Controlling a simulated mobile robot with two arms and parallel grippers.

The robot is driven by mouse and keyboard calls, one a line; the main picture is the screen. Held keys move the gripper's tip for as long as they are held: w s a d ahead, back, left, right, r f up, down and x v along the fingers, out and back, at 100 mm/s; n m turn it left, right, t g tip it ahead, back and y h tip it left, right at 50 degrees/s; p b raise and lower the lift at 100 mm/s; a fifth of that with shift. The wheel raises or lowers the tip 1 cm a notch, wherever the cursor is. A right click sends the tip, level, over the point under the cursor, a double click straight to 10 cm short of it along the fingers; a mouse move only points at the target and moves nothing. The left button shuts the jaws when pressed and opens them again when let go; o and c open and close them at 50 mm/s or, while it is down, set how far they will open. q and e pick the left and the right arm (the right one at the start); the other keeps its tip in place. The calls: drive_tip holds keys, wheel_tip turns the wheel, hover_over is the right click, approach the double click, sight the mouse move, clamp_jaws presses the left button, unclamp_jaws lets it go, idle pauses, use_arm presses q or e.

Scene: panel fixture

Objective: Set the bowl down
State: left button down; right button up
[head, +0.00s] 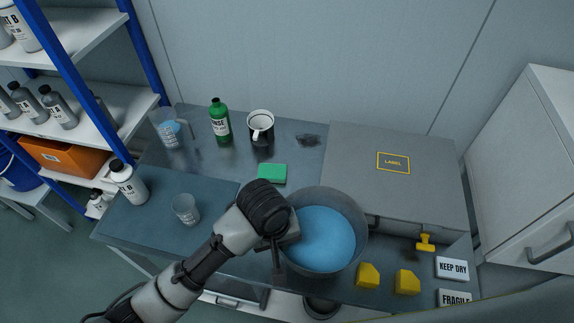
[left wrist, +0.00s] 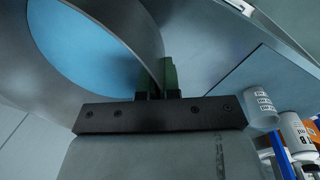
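The bowl (head: 351,218) is large, grey and round, with blue contents (head: 322,240). It is at the front of the grey bench (head: 200,240). My left gripper (head: 288,236) is at the bowl's left side, its fingertips mostly hidden by the wrist in the head view. In the left wrist view its fingers (left wrist: 160,78) are closed on the wall of the bowl (left wrist: 130,25). Whether the bowl's underside touches the bench is hidden. My right gripper is in neither view.
A grey case (head: 390,190) stands behind and right of the bowl. Yellow blocks (head: 368,275) lie close to its right.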

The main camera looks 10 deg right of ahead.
use_arm(q)
drive_tip(key=shift+d+r, duration=0.15)
drive_tip(key=shift+r, duration=0.1)
drive_tip(key=w+a+f+p, duration=0.1)
drive_tip(key=w+a+f, duration=0.1)
drive_tip(key=a+f, duration=0.1)
drive_tip(key=w+a+f, duration=0.2)
drive_tip(key=a+f, duration=0.1)
drive_tip(key=f, duration=0.1)
drive_tip(key=w+a+f+p, duration=0.1)
drive_tip(key=w+a+f, duration=0.1)
drive_tip(key=a+f, duration=0.1)
drive_tip(key=shift+a+f+p, duration=0.3)
drive_tip(key=shift+a+f, duration=0.05)
drive_tip(key=shift+a, duration=0.15)
drive_tip(key=shift+s, duration=0.1)
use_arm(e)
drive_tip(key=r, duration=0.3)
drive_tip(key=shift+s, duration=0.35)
use_arm(q)
drive_tip(key=shift+f, duration=0.15)
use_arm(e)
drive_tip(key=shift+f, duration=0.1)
